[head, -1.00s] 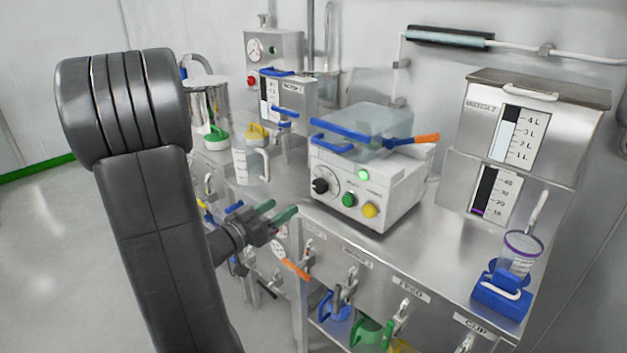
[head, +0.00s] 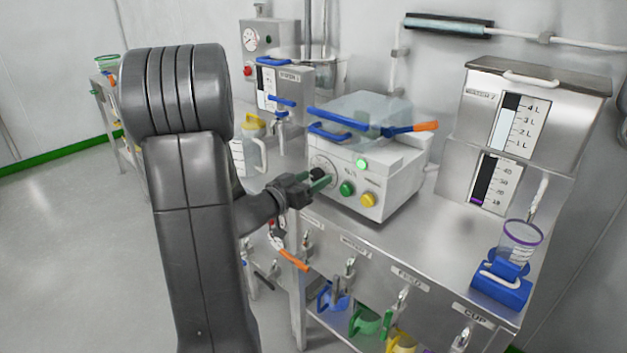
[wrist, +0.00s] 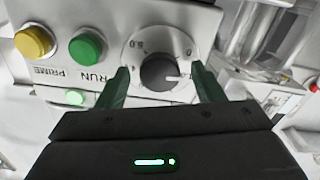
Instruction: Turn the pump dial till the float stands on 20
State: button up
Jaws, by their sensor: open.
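The pump (head: 375,180) is a white box on the steel bench. Its black dial knob (wrist: 159,73) sits on a round scale plate in the wrist view, with a white pointer mark toward the right of that picture. My gripper (wrist: 160,85) is open, its green fingers on either side of the knob; I cannot tell whether they touch it. In the head view my gripper (head: 322,181) is at the dial and partly covers it. The float gauge (head: 493,183) at the right has a dark column with a purple float (head: 477,201) low, near the bottom mark.
The green RUN button (wrist: 86,48) and yellow PRIME button (wrist: 34,41) sit beside the dial. A lit green lamp (head: 361,163) shows on the pump. A purple-rimmed cup (head: 521,240) stands in a blue holder (head: 502,285) at the bench's right end.

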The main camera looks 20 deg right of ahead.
jog(key=shift+w+d, duration=0.15)
jog(key=shift+d, duration=0.25)
jog(key=shift+c, duration=0.4)
jog(key=c, duration=0.9)
